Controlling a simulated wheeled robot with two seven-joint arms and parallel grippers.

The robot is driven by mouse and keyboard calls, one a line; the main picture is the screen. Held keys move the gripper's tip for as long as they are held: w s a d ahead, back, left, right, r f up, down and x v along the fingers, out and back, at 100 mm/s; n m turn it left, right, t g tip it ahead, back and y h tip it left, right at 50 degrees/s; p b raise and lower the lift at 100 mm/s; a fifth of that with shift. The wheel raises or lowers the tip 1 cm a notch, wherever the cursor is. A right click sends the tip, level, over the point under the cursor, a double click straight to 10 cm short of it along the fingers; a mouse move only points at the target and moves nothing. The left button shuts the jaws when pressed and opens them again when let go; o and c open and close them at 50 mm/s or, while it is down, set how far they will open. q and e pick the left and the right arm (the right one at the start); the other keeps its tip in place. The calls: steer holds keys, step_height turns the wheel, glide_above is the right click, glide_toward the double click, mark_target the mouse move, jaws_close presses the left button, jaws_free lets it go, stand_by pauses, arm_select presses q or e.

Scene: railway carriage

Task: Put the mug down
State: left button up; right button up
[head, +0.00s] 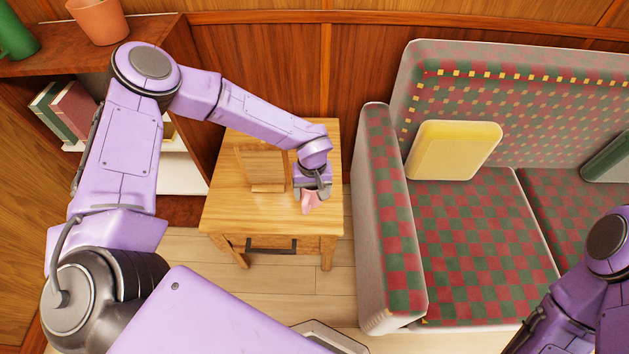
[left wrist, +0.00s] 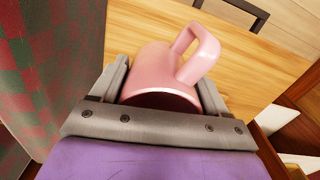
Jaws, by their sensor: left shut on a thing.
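A pink mug (head: 308,204) is at the front right part of a small wooden side table (head: 228,210). My left gripper (head: 311,192) is shut on the mug, with one finger on each side of its body. In the left wrist view the mug (left wrist: 165,80) sits between the fingers, its handle pointing away from the gripper toward the drawer handle. I cannot tell whether the mug's base touches the table top. My right arm shows at the lower right, but its gripper is out of view.
A wooden frame-like object (head: 262,166) stands on the table, left of the mug. A checked sofa (head: 470,230) with a yellow cushion (head: 453,150) is close on the right. A shelf with books (head: 72,108) and an orange pot (head: 98,20) is at the left.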

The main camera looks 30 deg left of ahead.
arm_select(q)
steer(key=n, duration=0.1)
steer(key=w+a+f+n, duration=0.1)
steer(key=n, duration=0.1)
steer(key=shift+w+a, duration=0.2)
steer(key=shift+a, duration=0.05)
steer(key=shift+w+f, duration=0.15)
steer(key=shift+w, duration=0.1)
steer(key=shift+s+d+r, duration=0.1)
steer(key=shift+s+r, duration=0.1)
steer(key=shift+f+b, duration=1.95)
steer(key=shift+f, duration=1.45)
arm_select(e)
steer(key=shift+s+f, duration=0.15)
steer(key=shift+f, duration=0.9)
steer(key=shift+s+f, duration=0.1)
steer(key=shift+f, duration=0.9)
arm_select(q)
steer(key=shift+f, duration=0.2)
arm_select(e)
steer(key=shift+f, duration=0.1)
arm_select(q)
steer(key=o, duration=1.2)
steer(key=shift+o, duration=0.2)
step_height(320, 180, up, 11)
steer(key=shift+f+p, duration=0.2)
steer(key=shift+p, duration=0.25)
arm_select(e)
steer(key=shift+r, duration=0.55)
